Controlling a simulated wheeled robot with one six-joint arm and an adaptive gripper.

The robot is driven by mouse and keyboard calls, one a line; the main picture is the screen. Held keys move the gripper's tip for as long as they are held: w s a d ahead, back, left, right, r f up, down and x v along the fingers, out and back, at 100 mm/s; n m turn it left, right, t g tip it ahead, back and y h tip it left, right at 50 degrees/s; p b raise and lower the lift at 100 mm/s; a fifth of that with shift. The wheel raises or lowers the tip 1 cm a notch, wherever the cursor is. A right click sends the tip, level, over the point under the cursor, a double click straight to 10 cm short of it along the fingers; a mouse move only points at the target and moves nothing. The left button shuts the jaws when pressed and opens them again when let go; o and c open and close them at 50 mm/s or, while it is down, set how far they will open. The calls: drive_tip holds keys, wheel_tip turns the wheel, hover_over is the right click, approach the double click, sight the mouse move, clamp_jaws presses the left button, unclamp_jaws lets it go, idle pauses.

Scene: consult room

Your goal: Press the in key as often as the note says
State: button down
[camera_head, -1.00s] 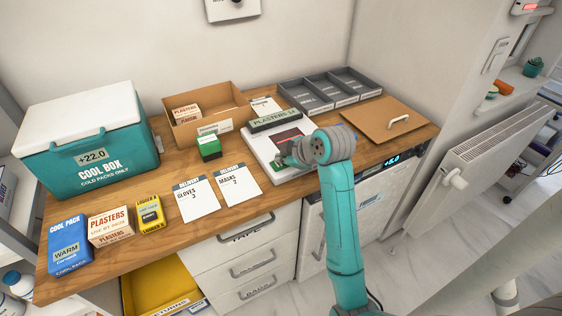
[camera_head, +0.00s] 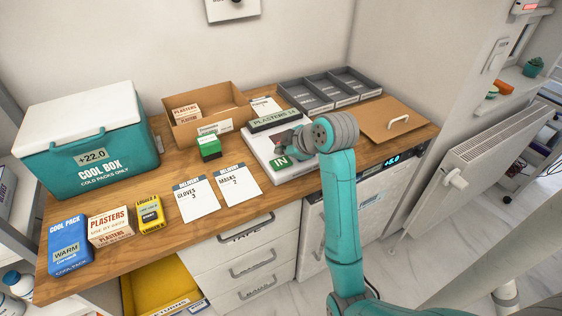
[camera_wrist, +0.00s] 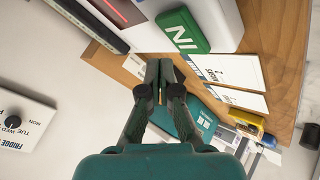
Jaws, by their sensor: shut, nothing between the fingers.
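The white keypad device (camera_head: 262,151) lies on the wooden counter, with a dark label bar reading PLASTERS (camera_head: 274,120) along its back edge. Its green IN key (camera_head: 281,162) is uncovered in the head view and also shows in the wrist view (camera_wrist: 183,30). My gripper (camera_wrist: 166,64) is shut and empty. It is over the device, apart from the key, and hides the screen in the head view. Two delivery notes lie left of the device: GLOVES 3 (camera_head: 194,199) and MASKS 2 (camera_head: 236,184). Another note (camera_head: 265,105) stands behind, its text too small to read.
A small green box (camera_head: 209,147) stands left of the device, before an open cardboard box (camera_head: 236,99). Grey trays (camera_head: 372,91) and a brown lid (camera_head: 372,124) lie behind and right. A cool box (camera_head: 125,165) and several small packs stand at the left.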

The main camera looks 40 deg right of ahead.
sight(282, 163)
drive_tip(key=shift+r, duration=1.85)
